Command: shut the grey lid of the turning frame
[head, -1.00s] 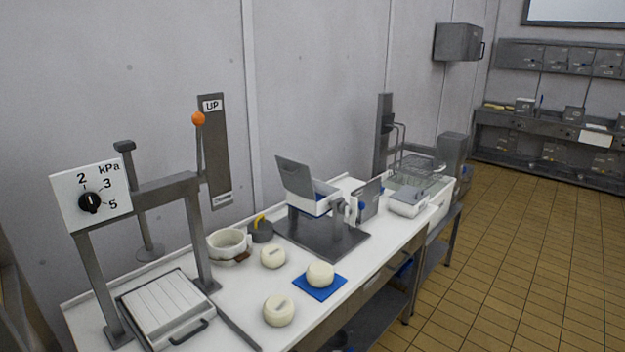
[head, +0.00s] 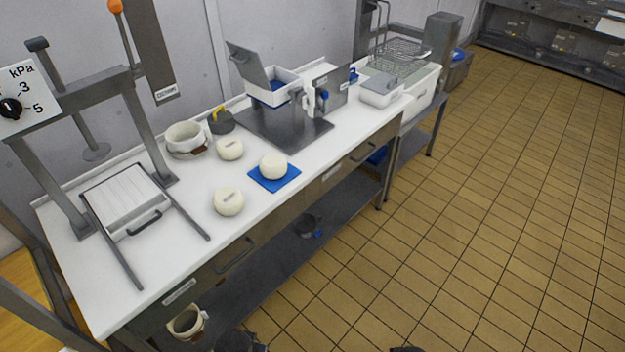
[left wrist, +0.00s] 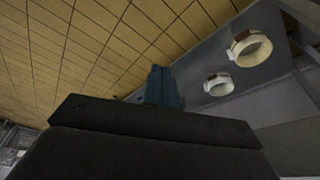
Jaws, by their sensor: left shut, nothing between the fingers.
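The turning frame stands on a grey base plate (head: 285,128) at the back of the white worktop. Its white tray (head: 276,86) has blue inside. The grey lid (head: 247,66) is open, tilted up at the tray's left side. A grey upright plate (head: 330,84) with a white and blue fitting is at the right of the tray. My left gripper (left wrist: 163,88) shows in the left wrist view with its dark blue fingers together, empty. It is low over the floor, well away from the lid. I cannot make out my right gripper.
White cheeses (head: 229,202) and a blue mat (head: 285,182) lie in front of the frame. A white pot (head: 186,139) and a dark weight with a yellow handle (head: 221,122) are left of it. A press (head: 150,125) stands further left. The tiled floor (head: 480,200) is clear.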

